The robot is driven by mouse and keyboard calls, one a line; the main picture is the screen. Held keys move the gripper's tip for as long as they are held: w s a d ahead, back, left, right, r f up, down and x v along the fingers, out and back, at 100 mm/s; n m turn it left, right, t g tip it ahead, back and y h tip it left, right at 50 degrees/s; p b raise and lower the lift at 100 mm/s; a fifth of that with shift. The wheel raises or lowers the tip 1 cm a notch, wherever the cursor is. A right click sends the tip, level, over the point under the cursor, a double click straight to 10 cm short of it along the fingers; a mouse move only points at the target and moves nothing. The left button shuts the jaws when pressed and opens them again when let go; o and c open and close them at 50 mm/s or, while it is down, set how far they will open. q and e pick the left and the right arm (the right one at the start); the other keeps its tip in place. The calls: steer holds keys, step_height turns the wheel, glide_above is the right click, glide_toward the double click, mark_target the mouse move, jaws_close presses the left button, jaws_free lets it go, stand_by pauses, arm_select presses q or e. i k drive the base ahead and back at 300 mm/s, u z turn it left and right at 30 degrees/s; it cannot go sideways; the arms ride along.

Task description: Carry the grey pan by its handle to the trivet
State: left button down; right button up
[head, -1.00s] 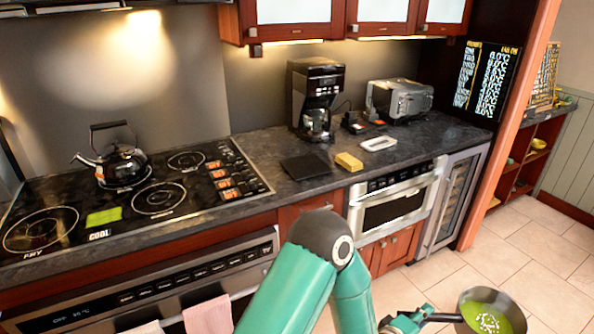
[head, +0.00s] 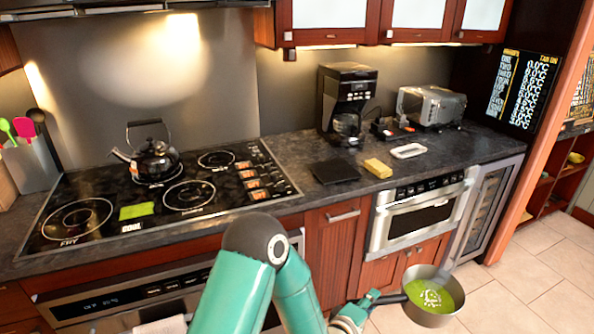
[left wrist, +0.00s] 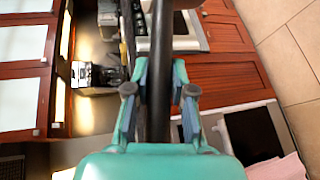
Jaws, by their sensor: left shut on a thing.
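The grey pan (head: 447,318) holds something green with white bits on top. It is in the air in front of the cabinets, below the counter top, in the head view. My left gripper (head: 360,306) is shut on its dark handle (head: 392,298). In the left wrist view my left gripper's fingers (left wrist: 159,92) are on both sides of the handle (left wrist: 160,60). A flat black square, seemingly the trivet (head: 334,171), lies on the counter right of the cooktop, its top bare. My right gripper is out of view.
A yellow block (head: 378,168) and a white dish (head: 408,151) lie right of the black square. A coffee maker (head: 346,105) and a toaster (head: 431,104) stand behind. A black kettle (head: 155,160) is on the cooktop (head: 235,192). The counter's front edge is between pan and trivet.

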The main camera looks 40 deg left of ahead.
mark_target(330, 180)
steer(key=u, duration=0.45)
steer(key=i, duration=1)
steer(key=u, duration=0.1)
